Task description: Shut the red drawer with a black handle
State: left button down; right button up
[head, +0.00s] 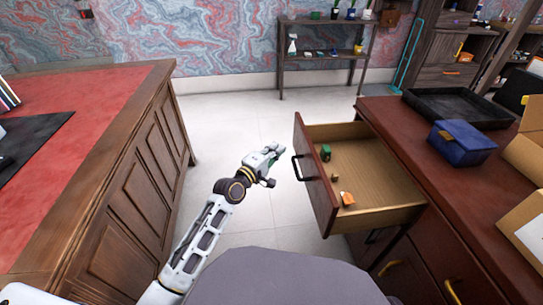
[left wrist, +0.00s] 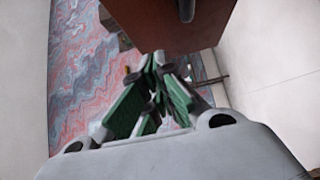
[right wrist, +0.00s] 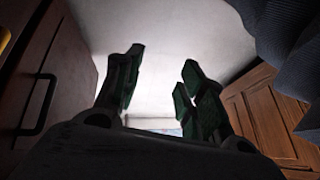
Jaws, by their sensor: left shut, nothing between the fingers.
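The red drawer (head: 316,184) with a black handle (head: 296,168) is pulled well out of the desk on the right in the head view. It holds a few small items. My left gripper (head: 277,153) is shut and empty, just left of the handle and apparently apart from it. In the left wrist view, its green-padded fingers (left wrist: 158,72) meet below a reddish-brown panel (left wrist: 165,22) that appears to be the drawer. My right gripper (right wrist: 158,88) shows only in the right wrist view, open and empty; a dark panel with a black handle (right wrist: 37,105) is at its left.
The red-brown desk top (head: 400,140) carries a black tray (head: 455,108), a blue box (head: 461,143) and cardboard boxes. A wooden desk (head: 125,185) with a red top stands at the left. Pale floor (head: 235,115) lies clear between the desks.

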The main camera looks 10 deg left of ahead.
aim_at(300, 137)
pick_arm(q)
jog(key=shift+w+d+b, duration=0.5)
jog(key=shift+w+d, duration=0.45)
jog(key=shift+d, duration=0.35)
jog(key=shift+w+d+b, duration=0.45)
jog(key=shift+w+d, duration=0.5)
jog(key=shift+d, duration=0.3)
pick_arm(e)
jog(key=shift+m+t+y, duration=0.3)
jog(key=shift+t, duration=0.1)
jog(key=shift+s+a+f, duration=0.1)
jog(key=shift+a+f, duration=0.1)
jog(key=shift+f, duration=0.95)
jog(key=shift+a+f, duration=0.15)
jog(key=shift+f, duration=1)
pick_arm(q)
jog(key=shift+w, duration=0.1)
pick_arm(e)
jog(key=shift+s, duration=0.1)
